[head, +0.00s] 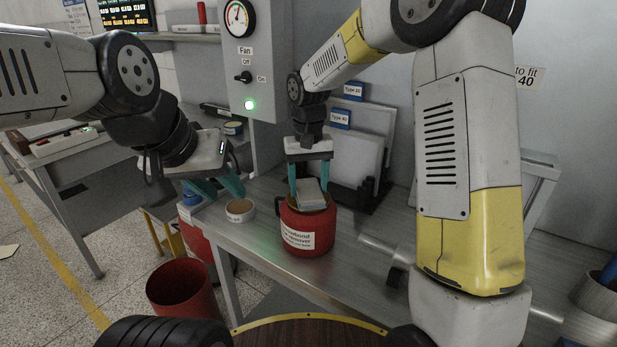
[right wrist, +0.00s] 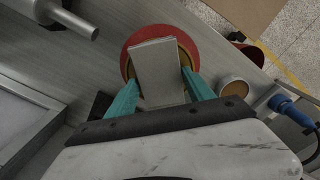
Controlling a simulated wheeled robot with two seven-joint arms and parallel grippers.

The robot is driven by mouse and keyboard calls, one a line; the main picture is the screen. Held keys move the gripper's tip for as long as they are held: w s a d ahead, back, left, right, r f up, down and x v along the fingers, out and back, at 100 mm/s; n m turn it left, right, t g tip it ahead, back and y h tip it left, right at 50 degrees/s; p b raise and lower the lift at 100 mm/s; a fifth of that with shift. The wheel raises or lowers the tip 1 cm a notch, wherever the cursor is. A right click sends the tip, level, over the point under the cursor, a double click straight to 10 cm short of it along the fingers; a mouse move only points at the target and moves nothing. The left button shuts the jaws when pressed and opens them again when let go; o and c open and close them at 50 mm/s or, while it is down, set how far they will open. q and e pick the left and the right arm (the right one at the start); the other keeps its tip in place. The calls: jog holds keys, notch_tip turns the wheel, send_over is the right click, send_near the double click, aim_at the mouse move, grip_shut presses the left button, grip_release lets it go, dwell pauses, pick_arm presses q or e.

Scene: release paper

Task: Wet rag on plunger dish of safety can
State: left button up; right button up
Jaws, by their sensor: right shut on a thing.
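The red safety can (head: 308,236) with a white label stands upright on the metal bench. My right gripper (head: 308,190) points down over its top and is shut on a folded grey rag (head: 311,194). The rag lies between the teal fingers, over the can's dish, in the right wrist view (right wrist: 158,72). The can's red rim (right wrist: 150,35) shows around it. I cannot tell whether the rag touches the dish, which is mostly hidden under it. My left gripper (head: 216,190) hangs left of the can, near the bench's left edge, with its teal fingers apart and nothing between them.
A small round tin (head: 240,211) stands on the bench left of the can. A rack with white panels (head: 356,155) is behind it. A metal cylinder (head: 385,248) lies to the right. A red bin (head: 180,288) stands on the floor. A grey control box (head: 250,60) hangs above.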

aim_at(308, 188)
dwell(0.3)
jog(key=shift+r, duration=3.5)
